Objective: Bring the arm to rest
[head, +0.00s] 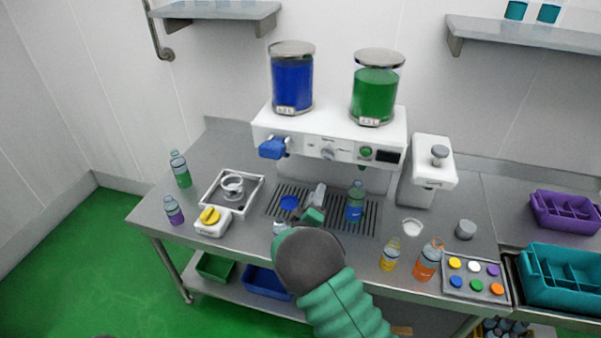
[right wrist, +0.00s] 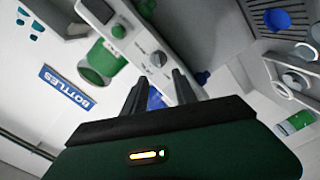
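My right arm comes in from the bottom of the head view, and its gripper (head: 313,205) is over the drip grate (head: 343,212) in front of the drink dispenser (head: 330,135). In the right wrist view the two fingers of the right gripper (right wrist: 160,88) stand apart with nothing held between them. A blue part shows behind the gap. My left gripper does not show.
An orange bottle (head: 428,261), a yellow bottle (head: 390,254) and a cap tray (head: 474,277) are at the front right. A green bottle (head: 180,169) and a purple bottle (head: 173,210) stand at left. A white device with a yellow knob (head: 210,215) is near the front edge.

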